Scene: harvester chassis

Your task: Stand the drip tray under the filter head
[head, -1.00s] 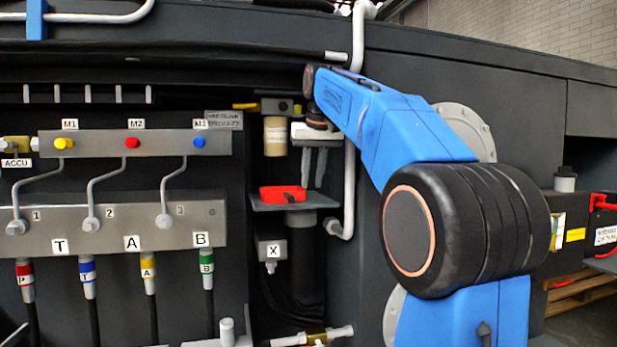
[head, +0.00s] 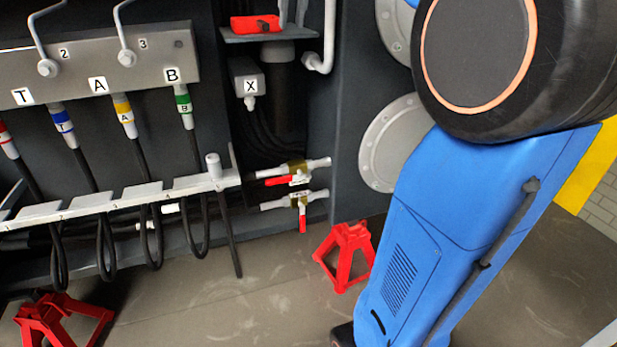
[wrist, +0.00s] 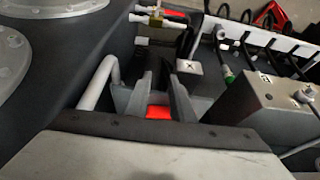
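The red drip tray (head: 257,24) sits on a small grey shelf (head: 240,37) at the top of the head view. It also shows as a red patch (wrist: 158,112) in the wrist view. My gripper (head: 292,12) is only partly in the head view, its fingers pointing down just right of the tray. In the wrist view my gripper (wrist: 158,103) has its two grey fingers apart, with the red patch between and beyond them. I cannot tell whether they touch it.
A pale vertical pipe (head: 328,35) runs close right of the shelf. A block marked X (head: 247,82) hangs below it. The valve manifold (head: 120,65) stands left. Ball valves (head: 298,175) and a red jack stand (head: 346,255) are lower down.

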